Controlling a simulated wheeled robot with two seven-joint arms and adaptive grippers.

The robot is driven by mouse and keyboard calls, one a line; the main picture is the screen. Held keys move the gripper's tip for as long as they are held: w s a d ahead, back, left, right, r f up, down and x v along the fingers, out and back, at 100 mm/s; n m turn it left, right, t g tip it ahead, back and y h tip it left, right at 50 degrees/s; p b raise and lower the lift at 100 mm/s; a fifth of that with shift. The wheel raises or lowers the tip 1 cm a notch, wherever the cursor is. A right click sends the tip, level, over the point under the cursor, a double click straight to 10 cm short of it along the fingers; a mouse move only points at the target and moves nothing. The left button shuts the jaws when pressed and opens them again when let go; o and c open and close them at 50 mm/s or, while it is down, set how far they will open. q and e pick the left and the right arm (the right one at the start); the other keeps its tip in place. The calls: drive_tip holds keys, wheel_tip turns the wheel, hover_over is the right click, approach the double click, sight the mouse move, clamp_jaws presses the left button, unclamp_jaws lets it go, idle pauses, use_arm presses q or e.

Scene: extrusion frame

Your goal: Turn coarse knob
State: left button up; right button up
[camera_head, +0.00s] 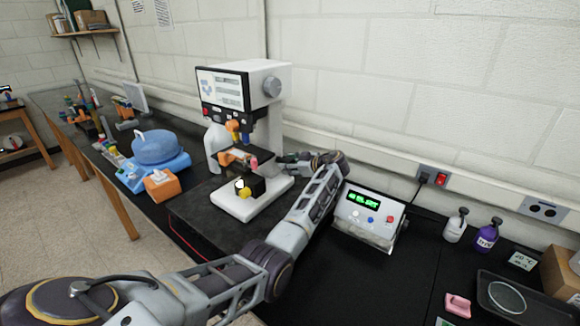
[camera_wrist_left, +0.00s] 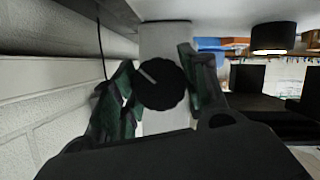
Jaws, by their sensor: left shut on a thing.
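The white microscope (camera_head: 268,130) stands on a black surface, with a screen on its upper front. A dark round knob (camera_wrist_left: 166,90) with a pale line on its face sits on the pale microscope column in the left wrist view. I take it for the coarse knob. My left gripper (camera_head: 284,160) reaches the right side of the microscope's lower column. Its fingers lie on both sides of the knob in the left wrist view and are shut on it. My right gripper is not in view.
A white box with a green display (camera_head: 368,214) stands right of my left arm. A blue rounded device (camera_head: 156,148) and an orange tissue box (camera_head: 162,188) are left of the microscope. Bottles (camera_head: 487,236) and a dark tray (camera_head: 538,310) are at the right. The wall is close behind.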

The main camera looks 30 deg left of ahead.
use_arm(q)
drive_tip(key=shift+m+g+b, duration=0.5)
drive_tip(key=shift+m+b, duration=0.1)
drive_tip(key=shift+b, duration=0.5)
drive_tip(key=o, duration=1)
drive_tip(key=shift+v, duration=6.05)
